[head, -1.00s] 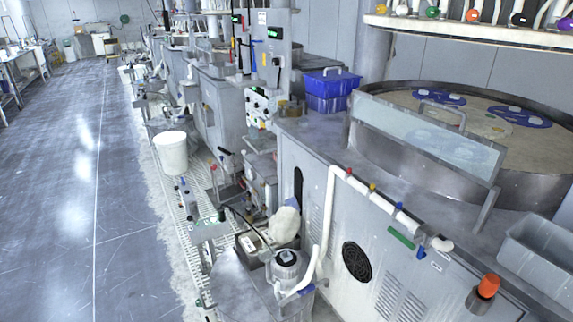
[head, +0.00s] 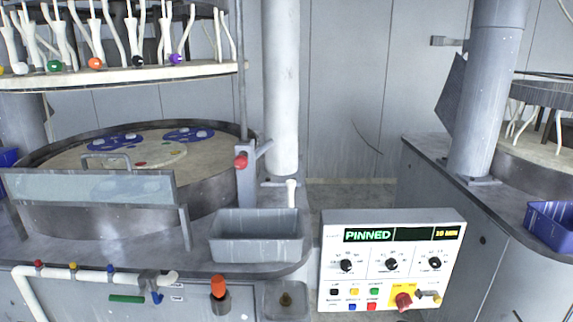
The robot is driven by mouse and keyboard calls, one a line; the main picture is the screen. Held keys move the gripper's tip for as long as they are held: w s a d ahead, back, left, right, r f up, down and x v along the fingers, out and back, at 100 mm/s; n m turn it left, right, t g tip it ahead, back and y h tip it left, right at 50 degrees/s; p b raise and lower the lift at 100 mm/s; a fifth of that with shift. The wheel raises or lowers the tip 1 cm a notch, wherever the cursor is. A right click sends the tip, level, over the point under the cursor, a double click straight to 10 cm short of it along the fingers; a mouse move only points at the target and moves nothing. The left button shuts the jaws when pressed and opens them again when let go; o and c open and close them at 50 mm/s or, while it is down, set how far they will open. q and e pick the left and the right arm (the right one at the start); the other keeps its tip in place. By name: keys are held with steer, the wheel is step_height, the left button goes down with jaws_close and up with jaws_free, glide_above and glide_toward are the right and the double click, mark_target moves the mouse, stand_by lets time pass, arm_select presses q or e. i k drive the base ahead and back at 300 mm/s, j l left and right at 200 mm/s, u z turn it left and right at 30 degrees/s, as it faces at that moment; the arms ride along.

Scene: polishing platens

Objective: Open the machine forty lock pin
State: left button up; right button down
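A polishing machine with a round grey tub (head: 215,190) stands at left in the head view. A red knob (head: 240,160) sits on a bracket with a slanted grey lever (head: 263,149) by an upright post at the tub's right edge. This may be the lock pin; I cannot tell for sure. A white control panel (head: 335,284) at lower right has a display (head: 390,234) reading "PINNED" and "10 MIN". I cannot read a machine number. Neither of my grippers is in view.
An empty grey bin (head: 256,250) sits on the machine top, with an orange-capped fitting (head: 218,288) in front. A clear splash guard (head: 90,188) fronts the tub. A white column (head: 283,90) stands behind. A second machine with a blue bin (head: 551,224) is at right, across a gap.

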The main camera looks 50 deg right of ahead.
mark_target(243, 156)
steer(key=z, duration=1.45)
steer(key=l+z, duration=0.15)
steer(key=z, duration=0.25)
steer(key=l+z, duration=0.15)
steer(key=z, duration=0.25)
